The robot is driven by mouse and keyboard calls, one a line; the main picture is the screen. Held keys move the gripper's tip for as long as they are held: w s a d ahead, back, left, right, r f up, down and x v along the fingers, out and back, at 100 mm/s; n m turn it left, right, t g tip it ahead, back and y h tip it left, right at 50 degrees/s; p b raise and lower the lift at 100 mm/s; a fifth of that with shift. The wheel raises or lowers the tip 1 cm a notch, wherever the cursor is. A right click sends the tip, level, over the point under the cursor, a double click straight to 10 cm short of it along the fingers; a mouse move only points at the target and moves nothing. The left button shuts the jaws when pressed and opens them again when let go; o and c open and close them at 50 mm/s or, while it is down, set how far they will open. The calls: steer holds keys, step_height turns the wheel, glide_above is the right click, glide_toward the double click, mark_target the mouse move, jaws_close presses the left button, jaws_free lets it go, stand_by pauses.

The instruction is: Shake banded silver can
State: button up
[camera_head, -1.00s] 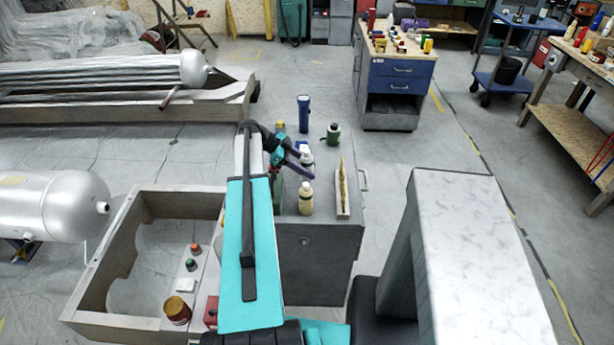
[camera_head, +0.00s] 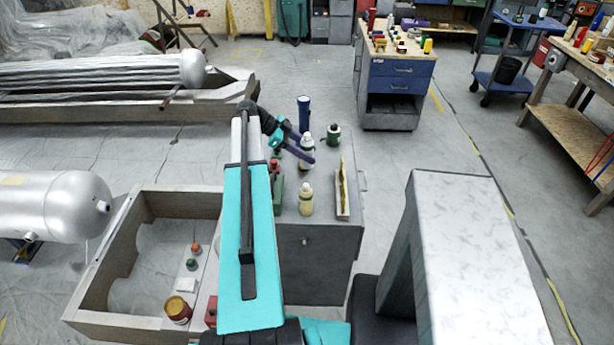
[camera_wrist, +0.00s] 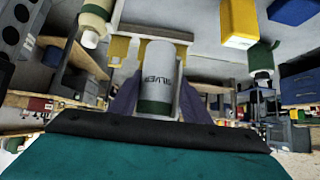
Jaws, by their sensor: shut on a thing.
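The silver can (camera_wrist: 158,80) is pale, with a dark green band and sideways lettering that reads as SILVER. It is between the purple fingers of my gripper (camera_wrist: 158,103) in the wrist view, and the gripper is shut on it. In the head view my gripper (camera_head: 301,150) is over the back part of the grey cabinet (camera_head: 315,260). There the can (camera_head: 307,141) shows only as a small whitish shape by the fingers, partly hidden. I cannot tell its height above the cabinet top.
On the cabinet stand a blue flashlight (camera_head: 304,112), a green and white bottle (camera_head: 333,134), a cream bottle (camera_head: 306,200) and a narrow tray (camera_head: 343,195). An open wooden crate (camera_head: 95,285) is at left, and a pale marbled block (camera_head: 470,240) at right.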

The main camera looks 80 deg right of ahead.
mark_target(307, 134)
steer(key=shift+r, duration=0.2)
step_height(307, 134, up, 7)
steer(key=shift+r, duration=0.1)
steer(key=shift+f, duration=3.65)
stand_by(3.1)
